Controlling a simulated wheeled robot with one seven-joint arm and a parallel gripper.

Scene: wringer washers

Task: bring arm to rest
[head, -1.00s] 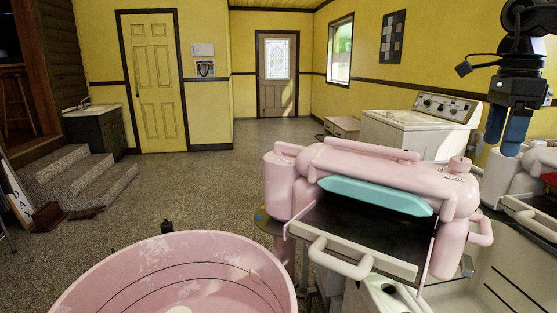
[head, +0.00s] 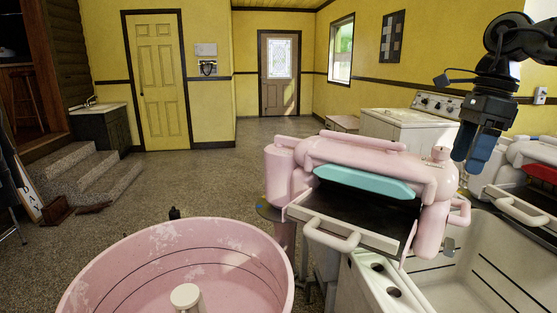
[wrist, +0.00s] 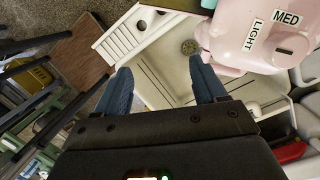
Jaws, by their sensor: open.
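My gripper (head: 471,148) hangs at the upper right in the head view, with blue fingertips pointing down. In the wrist view my gripper (wrist: 160,82) has its two blue fingers apart with nothing between them. It is above a white sink basin (wrist: 180,70) with a drain, beside the pink wringer (wrist: 240,40) with its LIGHT and MED labels. In the head view the pink wringer (head: 345,160) with its teal strip stands left of my gripper. I see no contact between my gripper and anything.
A pink tub (head: 100,275) is at the lower left. The white sink basin (head: 460,275) is at the lower right. Open floor (head: 190,180) lies left of the wringer.

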